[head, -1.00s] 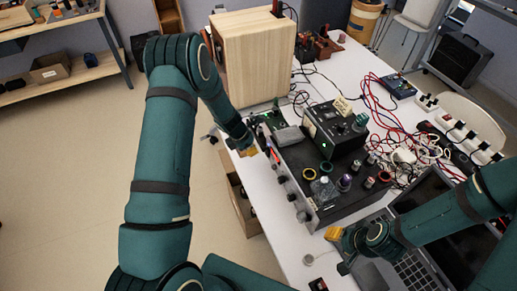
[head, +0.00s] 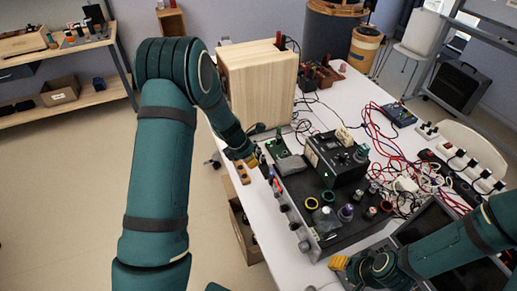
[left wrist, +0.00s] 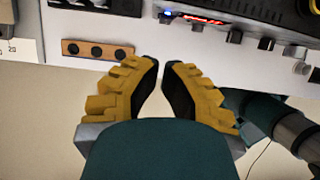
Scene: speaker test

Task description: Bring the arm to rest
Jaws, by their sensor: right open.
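My left gripper (head: 252,159) hangs at the near-left edge of the table, beside the black equipment panel. In the left wrist view its two yellow-padded fingers (left wrist: 161,65) stand apart with a narrow empty gap between the tips. A small wooden strip with black round holes (head: 243,173) lies on the table edge close to this gripper; it also shows in the left wrist view (left wrist: 97,50), beyond the fingers and apart from them. My right gripper (head: 340,263) is open, low over the front of the table near the laptop; its fingers are partly hidden.
The black panel (head: 318,243) carries knobs, coloured rings and a black instrument (head: 338,158). A wooden cabinet (head: 258,85) stands behind my left gripper. Red cables (head: 377,125), a power strip (head: 462,157) and a laptop (head: 425,225) crowd the right side. Open floor lies left.

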